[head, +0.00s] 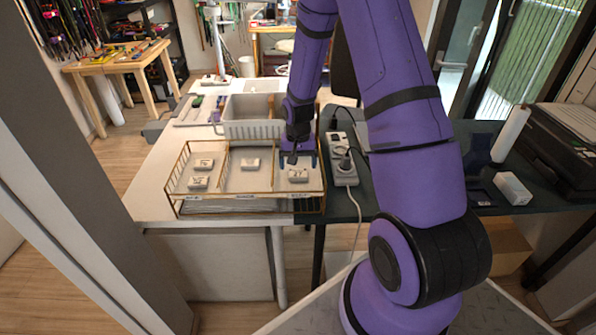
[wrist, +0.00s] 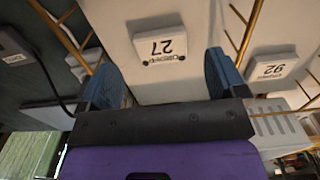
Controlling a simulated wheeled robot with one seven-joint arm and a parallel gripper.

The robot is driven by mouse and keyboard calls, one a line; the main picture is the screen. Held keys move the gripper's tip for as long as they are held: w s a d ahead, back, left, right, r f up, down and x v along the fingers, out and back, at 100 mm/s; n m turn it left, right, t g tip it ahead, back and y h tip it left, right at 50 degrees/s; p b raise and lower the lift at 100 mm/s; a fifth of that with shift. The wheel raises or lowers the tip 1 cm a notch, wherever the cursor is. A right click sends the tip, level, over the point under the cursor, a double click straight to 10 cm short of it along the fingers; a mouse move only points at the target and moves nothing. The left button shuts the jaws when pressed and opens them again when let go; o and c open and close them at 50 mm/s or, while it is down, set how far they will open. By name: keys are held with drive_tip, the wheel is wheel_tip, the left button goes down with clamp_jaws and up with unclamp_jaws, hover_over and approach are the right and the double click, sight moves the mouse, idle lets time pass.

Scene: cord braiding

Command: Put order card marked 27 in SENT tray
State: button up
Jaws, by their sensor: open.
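The order card marked 27 (wrist: 160,46) is a small white block with dark print; it shows upside down in the wrist view. In the head view a white card (head: 298,175), whose print I cannot read, lies in the right section of a brass wire tray (head: 240,196). My gripper (head: 296,160) is above that section, pointing down. In the wrist view my gripper (wrist: 168,80) has its blue fingers apart, one on each side of card 27's bearing, with the card beyond the fingertips. I cannot make out a SENT label.
Other white cards lie in the middle (head: 250,164) and left (head: 203,163) sections. A second numbered card (wrist: 272,68) shows at the right in the wrist view. A white bin (head: 252,130) stands behind the wire tray. A power strip (head: 343,160) is close on the right.

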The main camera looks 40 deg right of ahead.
wheel_tip(320, 180, up, 8)
wheel_tip(320, 180, up, 9)
drive_tip(key=n+t, duration=0.1)
hover_over(298, 176)
drive_tip(key=s+a, duration=0.2)
drive_tip(key=a, duration=0.1)
drive_tip(key=s+a+r+n+t, duration=0.1)
drive_tip(key=s+a+r, duration=0.15)
drive_tip(key=r, duration=0.25)
drive_tip(key=s+a+r+n, duration=0.1)
drive_tip(key=s+r, duration=0.2)
drive_tip(key=r, duration=0.3)
drive_tip(key=s+a+r+n+t, duration=0.1)
drive_tip(key=s+a+r+n, duration=0.1)
drive_tip(key=s+r, duration=0.3)
drive_tip(key=s+a+r+n+t, duration=0.1)
drive_tip(key=s+a+r, duration=0.3)
drive_tip(key=s, duration=1)
drive_tip(key=shift+a+r+n+t, duration=0.2)
drive_tip(key=shift+r+n+t, duration=0.2)
drive_tip(key=shift+t, duration=0.2)
